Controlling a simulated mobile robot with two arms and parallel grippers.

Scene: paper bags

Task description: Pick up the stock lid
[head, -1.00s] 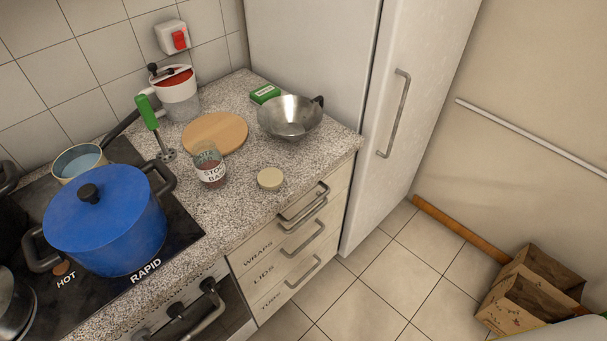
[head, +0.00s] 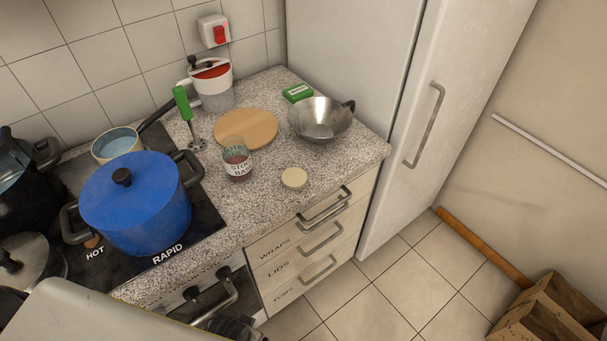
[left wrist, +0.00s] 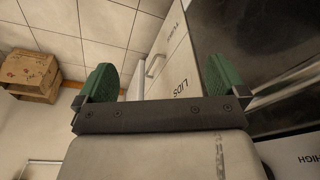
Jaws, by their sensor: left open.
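The small round cream lid (head: 294,178) lies flat on the speckled counter in the head view, near the front edge. It stands apart from the glass jar (head: 237,162), whose partly readable label starts with "STO". My left gripper (left wrist: 160,80) is open and empty in the left wrist view, its two green fingers wide apart. In the head view my left arm comes in at the bottom left, low in front of the oven and well away from the lid. The lid is not visible in the left wrist view. My right gripper is not in view.
A blue pot (head: 137,205) stands on the hob at left. A wooden board (head: 247,128), a metal bowl (head: 320,118) and a green-handled blender (head: 183,104) are behind the jar. Drawers (head: 318,240) with handles lie below the counter. Paper bags (head: 550,318) stand on the floor.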

